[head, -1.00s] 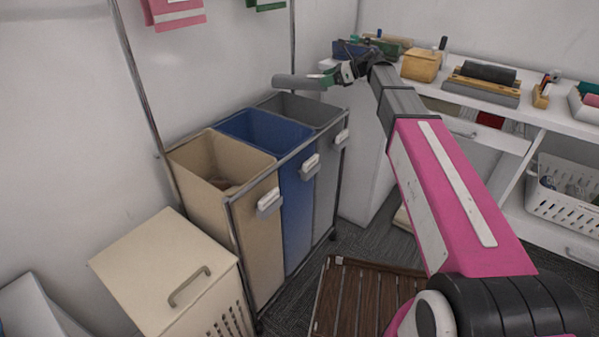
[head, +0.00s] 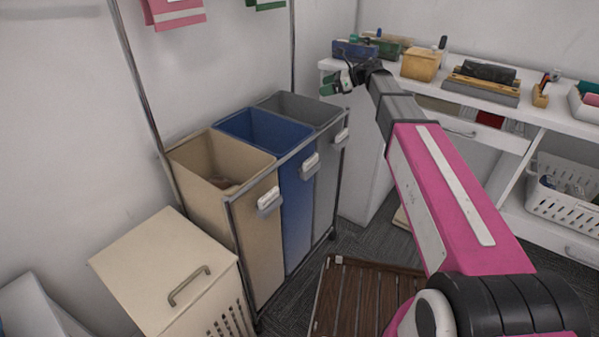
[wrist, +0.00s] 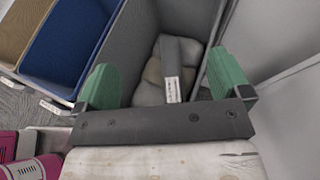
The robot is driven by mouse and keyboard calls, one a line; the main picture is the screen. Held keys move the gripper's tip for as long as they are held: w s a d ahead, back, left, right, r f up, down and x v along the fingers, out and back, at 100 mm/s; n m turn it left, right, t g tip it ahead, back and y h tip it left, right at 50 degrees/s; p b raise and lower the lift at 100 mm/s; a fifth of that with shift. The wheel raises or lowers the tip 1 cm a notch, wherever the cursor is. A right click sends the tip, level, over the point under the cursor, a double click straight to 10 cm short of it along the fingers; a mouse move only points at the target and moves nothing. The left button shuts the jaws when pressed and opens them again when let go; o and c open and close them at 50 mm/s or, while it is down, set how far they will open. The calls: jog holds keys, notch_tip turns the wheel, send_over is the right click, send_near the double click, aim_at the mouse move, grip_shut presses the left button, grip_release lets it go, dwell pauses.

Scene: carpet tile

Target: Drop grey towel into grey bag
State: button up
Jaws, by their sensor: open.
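The grey bag (head: 326,185) is the rearmost of a row of bags in a metal frame. Its grey inner wall (wrist: 128,45) also shows in the wrist view. In the wrist view my gripper (wrist: 164,78) looks down into the bag.
A blue bag (head: 255,130) and a beige bag (head: 205,160) stand in the same frame. A white counter (head: 545,118) with boxes and tools is at the right. A beige lidded hamper (head: 165,265) and a slatted wooden mat (head: 360,295) are in front.

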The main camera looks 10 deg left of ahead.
jog(key=v, duration=1)
jog(key=shift+d, duration=0.35)
jog(key=shift+r, duration=0.1)
